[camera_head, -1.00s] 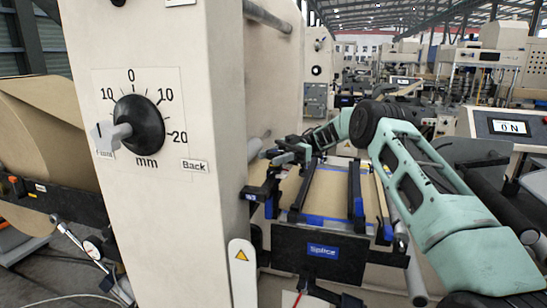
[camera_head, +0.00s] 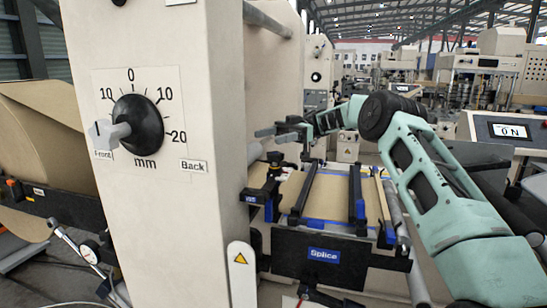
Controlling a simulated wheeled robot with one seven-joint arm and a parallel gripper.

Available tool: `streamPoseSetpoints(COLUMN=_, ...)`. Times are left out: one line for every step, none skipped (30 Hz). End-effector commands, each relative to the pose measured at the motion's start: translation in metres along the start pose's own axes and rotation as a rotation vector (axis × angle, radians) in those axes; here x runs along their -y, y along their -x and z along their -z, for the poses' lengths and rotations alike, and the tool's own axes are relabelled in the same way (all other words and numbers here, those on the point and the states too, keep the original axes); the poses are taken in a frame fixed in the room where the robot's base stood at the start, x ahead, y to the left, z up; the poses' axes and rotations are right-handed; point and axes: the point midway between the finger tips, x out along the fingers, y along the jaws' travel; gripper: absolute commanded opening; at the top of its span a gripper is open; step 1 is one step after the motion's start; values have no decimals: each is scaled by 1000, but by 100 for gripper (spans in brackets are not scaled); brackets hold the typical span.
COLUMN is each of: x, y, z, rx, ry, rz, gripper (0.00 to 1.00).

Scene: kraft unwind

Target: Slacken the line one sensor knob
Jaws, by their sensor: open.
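A small black knob (camera_head: 275,157) stands on a dark bracket at the left edge of the splice table (camera_head: 325,205). No readable label marks it as the line one sensor knob. My gripper (camera_head: 265,133) is above and slightly left of it in the picture, with visible space between them. Its fingers point left, and it is open and empty. A large black dial knob (camera_head: 138,125) with a grey grip sits on the front of the cream column, on a scale in mm. Its grip points left, toward "Front".
The cream column (camera_head: 195,230) stands close left of my gripper. The splice table has dark bars and a "Splice" plate (camera_head: 323,255). A kraft roll (camera_head: 40,140) is at far left. A screen (camera_head: 507,131) reading "ON" is at right.

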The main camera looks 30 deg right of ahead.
Motion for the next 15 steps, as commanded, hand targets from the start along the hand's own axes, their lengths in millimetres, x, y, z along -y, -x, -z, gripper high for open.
streamPoseSetpoints(x=0, y=0, z=7, rx=1, ry=3, rz=-1, gripper=65)
streamPoseSetpoints(x=0, y=1, z=11, rx=1, ry=3, rz=-1, gripper=65)
streamPoseSetpoints(x=0, y=1, z=16, rx=1, ry=2, rz=-1, gripper=65)
streamPoseSetpoints(x=0, y=1, z=19, rx=1, ry=1, rz=-1, gripper=65)
streamPoseSetpoints(x=0, y=1, z=22, rx=1, ry=0, rz=-1, gripper=65)
streamPoseSetpoints(x=0, y=0, z=25, rx=1, ry=-1, rz=-1, gripper=65)
streamPoseSetpoints(x=0, y=0, z=27, rx=0, ry=0, rz=-1, gripper=65)
streamPoseSetpoints(x=0, y=0, z=29, rx=0, ry=0, rz=0, gripper=65)
streamPoseSetpoints(x=0, y=0, z=30, rx=0, ry=0, rz=0, gripper=65)
streamPoseSetpoints(x=0, y=0, z=30, rx=1, ry=-1, rz=0, gripper=65)
streamPoseSetpoints(x=0, y=0, z=31, rx=0, ry=-1, rz=0, gripper=65)
streamPoseSetpoints(x=0, y=0, z=31, rx=0, ry=-1, rz=0, gripper=65)
streamPoseSetpoints(x=0, y=0, z=31, rx=0, ry=-2, rz=0, gripper=65)
streamPoseSetpoints(x=0, y=0, z=31, rx=0, ry=-2, rz=0, gripper=65)
streamPoseSetpoints(x=0, y=0, z=31, rx=0, ry=-2, rz=0, gripper=65)
